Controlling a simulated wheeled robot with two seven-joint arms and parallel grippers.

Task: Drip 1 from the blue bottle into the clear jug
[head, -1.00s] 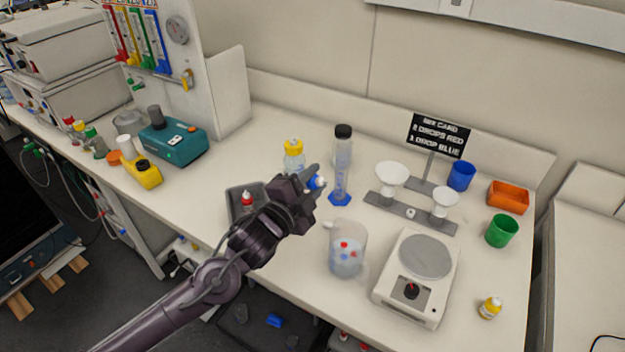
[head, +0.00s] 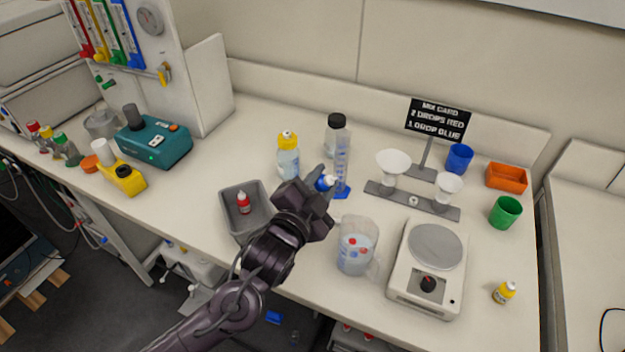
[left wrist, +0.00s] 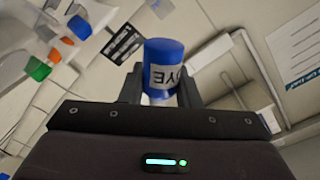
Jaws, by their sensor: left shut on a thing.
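My left gripper (head: 322,190) is shut on the blue bottle (head: 326,182), holding it tilted in the air. In the left wrist view the blue bottle (left wrist: 164,68), with a white label reading "DYE", sits between the two fingers. The clear jug (head: 357,247) stands on the bench below and to the right of the gripper in the head view. It holds pale liquid and shows small red marks and blue print. A black card sign (head: 438,119) reads 2 drops red, 1 drop blue. My right gripper is not in view.

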